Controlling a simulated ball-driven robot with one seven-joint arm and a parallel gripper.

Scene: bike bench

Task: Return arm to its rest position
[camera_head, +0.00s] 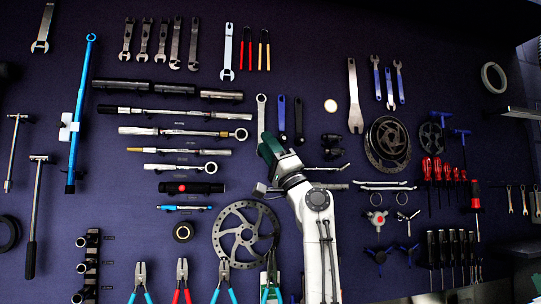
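My white arm rises from the bottom edge of the head view, right of the middle, in front of a dark wall of tools. It bends at a joint and leans up and left, ending in a dark green and white part at my gripper (270,150). The fingers cannot be made out, so I cannot tell whether they are open or shut. No held object is clear. A grey block (262,188) shows just left of the wrist; I cannot tell whether it belongs to a tool behind the arm.
The dark tool wall (300,95) fills the view. A brake disc (245,232) hangs left of my arm, with pliers (182,275) below. A chainring (387,142), red screwdrivers (437,170) and black screwdrivers (442,248) hang to the right. A shelf edge (515,112) is at far right.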

